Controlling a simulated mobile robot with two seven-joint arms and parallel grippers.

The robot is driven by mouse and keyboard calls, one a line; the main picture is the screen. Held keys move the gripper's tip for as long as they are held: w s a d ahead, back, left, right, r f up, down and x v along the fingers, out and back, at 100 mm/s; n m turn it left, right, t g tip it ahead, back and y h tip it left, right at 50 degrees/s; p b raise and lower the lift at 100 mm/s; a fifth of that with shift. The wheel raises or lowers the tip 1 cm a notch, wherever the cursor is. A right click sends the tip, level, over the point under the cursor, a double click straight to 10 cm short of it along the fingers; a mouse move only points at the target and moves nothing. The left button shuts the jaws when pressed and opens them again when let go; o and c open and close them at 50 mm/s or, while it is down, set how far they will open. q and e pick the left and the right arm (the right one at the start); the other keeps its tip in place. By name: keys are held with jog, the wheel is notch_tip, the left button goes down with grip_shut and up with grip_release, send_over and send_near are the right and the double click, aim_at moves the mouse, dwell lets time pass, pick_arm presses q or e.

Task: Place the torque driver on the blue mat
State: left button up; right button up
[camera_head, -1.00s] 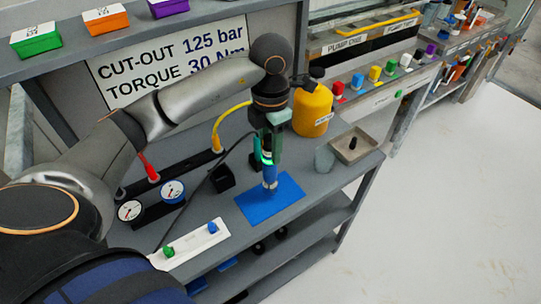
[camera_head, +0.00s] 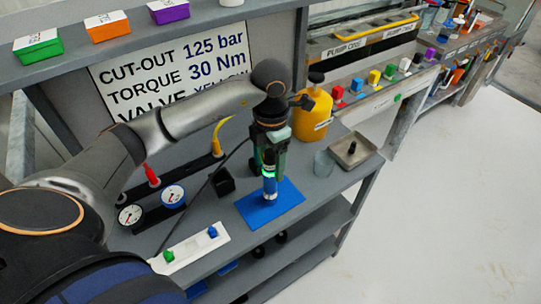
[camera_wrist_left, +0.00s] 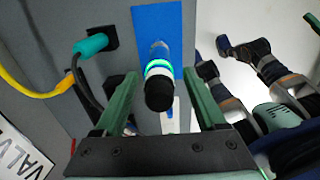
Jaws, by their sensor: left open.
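The torque driver (camera_head: 270,187) stands about upright on the blue mat (camera_head: 287,207), with a blue lower body, a glowing green ring and a dark top. My left gripper (camera_head: 268,163) is above and around its upper part. In the left wrist view the driver (camera_wrist_left: 158,75) shows end-on between the two green fingers (camera_wrist_left: 163,98), which are spread with gaps on both sides. The mat (camera_wrist_left: 146,20) lies beneath it there. Parts of my other arm seem to show at the right of that view; its jaws cannot be made out.
Two gauges (camera_head: 130,214) and a black holder (camera_head: 222,181) stand left of the mat. A white strip with knobs (camera_head: 190,246) lies at the front. A yellow bottle (camera_head: 312,115), a clear cup (camera_head: 324,163) and a grey tray (camera_head: 352,150) are behind right. A dark cable crosses the bench.

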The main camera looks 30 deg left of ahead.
pick_arm(q)
notch_tip(320, 180, up, 12)
jog(key=shift+r+p, duration=0.1)
jog(key=shift+p, duration=0.55)
dwell(0.4)
